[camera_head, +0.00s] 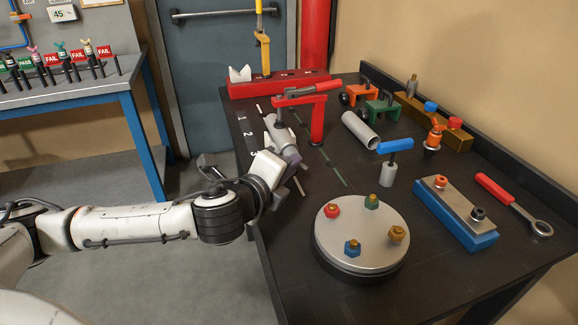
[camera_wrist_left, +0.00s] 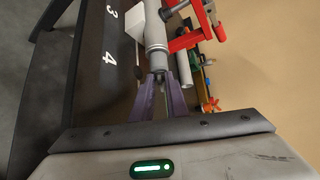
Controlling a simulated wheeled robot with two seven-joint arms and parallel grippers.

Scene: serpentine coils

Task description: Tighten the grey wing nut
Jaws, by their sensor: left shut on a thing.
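My left gripper (camera_head: 287,152) is over the near-left part of the dark bench, beside the red clamp (camera_head: 318,117). In the left wrist view its purple fingers (camera_wrist_left: 160,95) are closed on a small grey part at the near end of a thick grey cylinder (camera_wrist_left: 156,35). The cylinder also shows in the head view (camera_head: 279,133), partly hidden by the gripper. I cannot tell whether the gripped part is the grey wing nut. A pale winged piece (camera_head: 240,74) stands on the red base at the back. My right gripper is not in view.
A round plate (camera_head: 340,215) with coloured nuts lies near the front. A grey tube (camera_head: 360,130), a blue-handled tool (camera_head: 394,145), an orange wing nut (camera_head: 437,130), a blue block (camera_head: 470,236) and a red-handled wrench (camera_head: 495,188) lie farther right.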

